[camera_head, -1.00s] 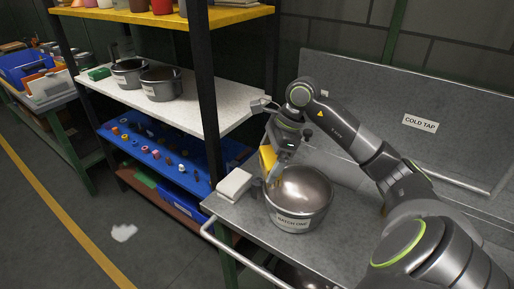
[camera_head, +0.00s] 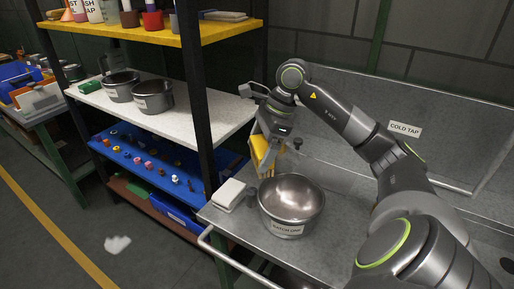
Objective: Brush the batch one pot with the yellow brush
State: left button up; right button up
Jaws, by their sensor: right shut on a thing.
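The steel pot labelled BATCH ONE (camera_head: 287,213) stands upright on the grey metal counter. Its inside looks empty. My right gripper (camera_head: 265,160) is at the pot's back left, above the rim. My left gripper is not in view.
A white block (camera_head: 229,193) lies left of the pot at the counter's edge. A shelf rack with two pots (camera_head: 153,98) on its white shelf (camera_head: 200,115) stands to the left. A COLD TAP sign (camera_head: 405,129) is on the back panel. The counter right of the pot is clear.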

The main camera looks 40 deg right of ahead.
jog(key=shift+r, duration=0.2)
jog(key=shift+r+p, duration=1.5)
jog(key=shift+r, duration=1.45)
jog(key=shift+s+d, duration=0.1)
jog(key=shift+d, duration=0.05)
